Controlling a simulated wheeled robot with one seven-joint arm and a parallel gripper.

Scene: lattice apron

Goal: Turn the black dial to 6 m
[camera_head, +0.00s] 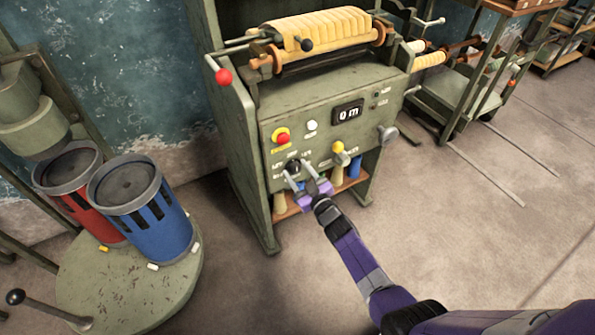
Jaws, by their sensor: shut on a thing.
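The black dial (293,166) sits on the lower left of the green machine's front panel (266,139). My gripper (294,178) is at the dial, its two fingers reaching up to either side of it, shut on it. The fingers and wrist cover part of the dial and the small white marks around it, so I cannot read its setting. The display (348,112) higher on the panel reads "0 m".
Close to the dial are a red button (282,138) on yellow, a white button (312,125) and a yellow-knobbed lever (339,149). A grey knob (387,135) is at the right. A red-knobbed lever (224,76) stands left.

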